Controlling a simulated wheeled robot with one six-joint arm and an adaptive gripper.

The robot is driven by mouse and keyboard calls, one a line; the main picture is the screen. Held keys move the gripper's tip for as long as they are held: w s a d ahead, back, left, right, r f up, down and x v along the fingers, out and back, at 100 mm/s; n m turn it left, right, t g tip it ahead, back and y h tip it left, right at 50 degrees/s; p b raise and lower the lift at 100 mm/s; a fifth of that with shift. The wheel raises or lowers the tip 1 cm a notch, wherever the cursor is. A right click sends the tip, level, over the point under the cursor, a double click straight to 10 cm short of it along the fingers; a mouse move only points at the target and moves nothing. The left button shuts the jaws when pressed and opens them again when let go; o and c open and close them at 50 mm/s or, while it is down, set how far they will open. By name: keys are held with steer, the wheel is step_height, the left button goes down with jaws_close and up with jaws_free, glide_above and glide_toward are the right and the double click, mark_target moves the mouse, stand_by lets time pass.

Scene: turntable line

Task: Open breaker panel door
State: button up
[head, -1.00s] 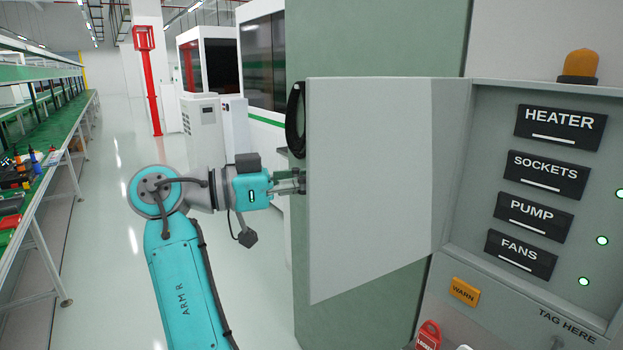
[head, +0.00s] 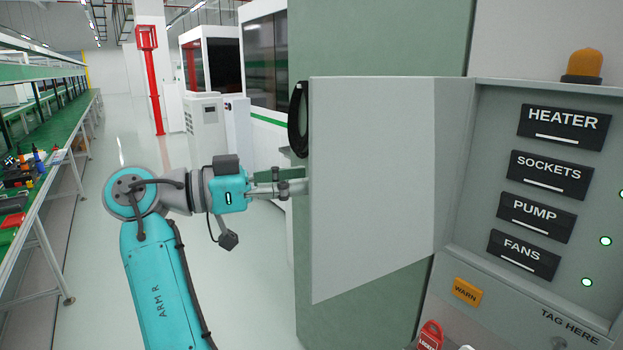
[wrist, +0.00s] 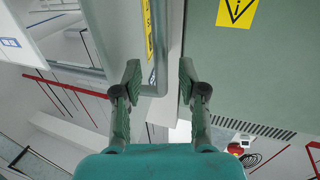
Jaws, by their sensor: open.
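The breaker panel door (head: 375,180) stands swung wide open to the left of the panel (head: 470,215) in the head view. Its black handle (head: 298,120) sits at the free edge, near the top. My gripper (head: 303,188) is at that free edge, below the handle; its fingertips are partly hidden behind the door. In the wrist view my gripper (wrist: 160,82) has its two fingers well apart. A grey bar-like edge (wrist: 162,50) runs between them; I cannot tell whether either finger touches it.
Breaker labels such as HEATER (head: 563,126) and FANS (head: 524,254) show inside the panel. An orange beacon (head: 583,66) is on top. A green pillar (head: 378,40) stands behind the door. A workbench (head: 50,172) runs along the left, with clear floor between.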

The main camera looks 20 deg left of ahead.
steer(key=v, duration=0.8)
steer(key=shift+s+a, duration=0.15)
steer(key=shift+a, duration=0.05)
steer(key=shift+f, duration=0.1)
